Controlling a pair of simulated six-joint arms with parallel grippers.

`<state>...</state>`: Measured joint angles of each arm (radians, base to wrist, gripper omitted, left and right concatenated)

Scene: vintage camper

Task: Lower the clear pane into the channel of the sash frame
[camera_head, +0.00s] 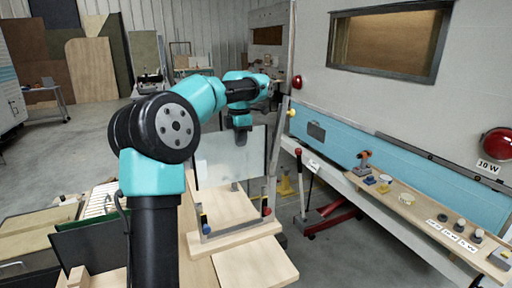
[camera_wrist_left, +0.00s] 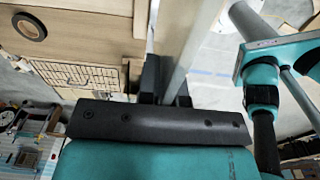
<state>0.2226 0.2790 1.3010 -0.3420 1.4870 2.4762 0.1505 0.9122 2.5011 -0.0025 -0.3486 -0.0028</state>
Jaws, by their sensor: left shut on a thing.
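My left gripper (camera_head: 241,138) is shut on the top edge of the clear pane (camera_head: 218,160), which hangs upright below it. In the left wrist view the pane (camera_wrist_left: 190,45) shows edge-on as a pale strip between the dark fingers (camera_wrist_left: 167,92). The sash frame (camera_head: 236,233) is a grey metal U standing on a wooden base. Its uprights overlap the lower part of the pane in the head view. I cannot tell whether the pane's lower edge is inside the channel. My right gripper is not in view.
A wooden board (camera_head: 255,264) lies in front of the frame. The camper wall with a shelf (camera_head: 400,200) of small parts is at the right. A red floor jack (camera_head: 325,214) stands on the floor between. Panels and boards (camera_head: 92,70) lean at the back left.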

